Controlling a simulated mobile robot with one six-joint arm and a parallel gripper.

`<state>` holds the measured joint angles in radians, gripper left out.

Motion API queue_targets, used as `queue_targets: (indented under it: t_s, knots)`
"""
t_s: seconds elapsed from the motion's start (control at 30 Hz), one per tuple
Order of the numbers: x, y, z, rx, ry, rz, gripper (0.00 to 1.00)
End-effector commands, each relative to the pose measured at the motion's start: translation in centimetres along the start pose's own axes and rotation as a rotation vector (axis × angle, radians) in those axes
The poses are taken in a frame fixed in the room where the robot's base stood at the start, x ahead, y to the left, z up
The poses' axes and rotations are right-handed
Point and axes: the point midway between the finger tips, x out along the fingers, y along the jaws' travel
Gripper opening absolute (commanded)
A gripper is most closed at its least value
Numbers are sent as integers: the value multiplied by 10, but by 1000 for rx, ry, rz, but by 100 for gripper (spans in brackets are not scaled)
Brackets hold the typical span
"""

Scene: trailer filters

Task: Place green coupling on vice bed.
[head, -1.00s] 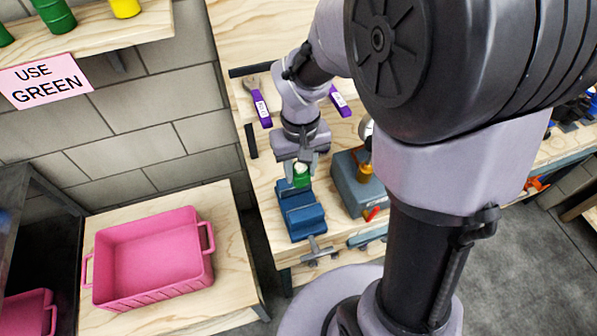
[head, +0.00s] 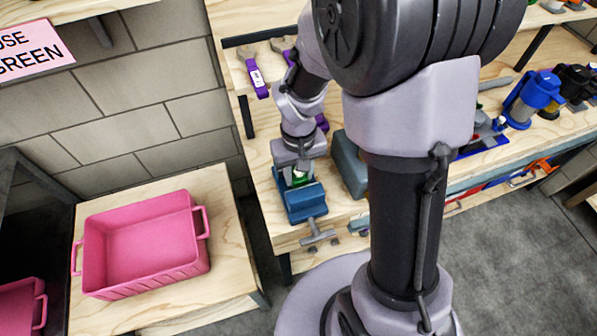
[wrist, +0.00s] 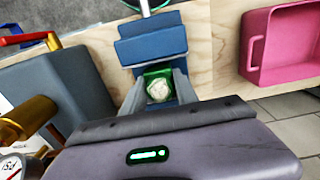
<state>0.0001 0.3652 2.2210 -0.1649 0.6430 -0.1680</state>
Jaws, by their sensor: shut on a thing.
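The green coupling (wrist: 158,86) is between the fingers of my gripper (wrist: 155,92) in the wrist view, with its pale top facing the camera. My gripper is shut on it. The blue vice (head: 305,203) stands on the workbench, and it also shows in the wrist view (wrist: 152,45). The coupling is at the vice, low over or in the gap behind its front blue block. I cannot tell whether it touches the bed. In the head view my gripper (head: 299,180) hides most of the coupling.
A grey box-shaped device (head: 350,165) stands close to the right of the vice. A pink bin (head: 150,285) sits on a lower table at left. Purple-handled wrenches (head: 258,82) lie at the back of the bench. A pink sign reading USE GREEN (head: 32,48) hangs on the wall.

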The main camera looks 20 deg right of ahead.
Motion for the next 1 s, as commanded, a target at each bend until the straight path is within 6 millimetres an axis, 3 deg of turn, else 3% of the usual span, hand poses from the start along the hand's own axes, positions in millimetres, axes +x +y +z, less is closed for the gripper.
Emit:
queue_targets:
  t_s: [0.2,0.23,0.33,0.67,0.77,1.0]
  knots:
    - [5,0,0,0,0,0,0]
    - [5,0,0,0,0,0,37]
    - [5,0,0,0,0,0,57]
    - [0,0,0,0,0,0,57]
    - [-20,0,-1,0,3,0,57]
    - [-92,0,-1,1,4,0,57]
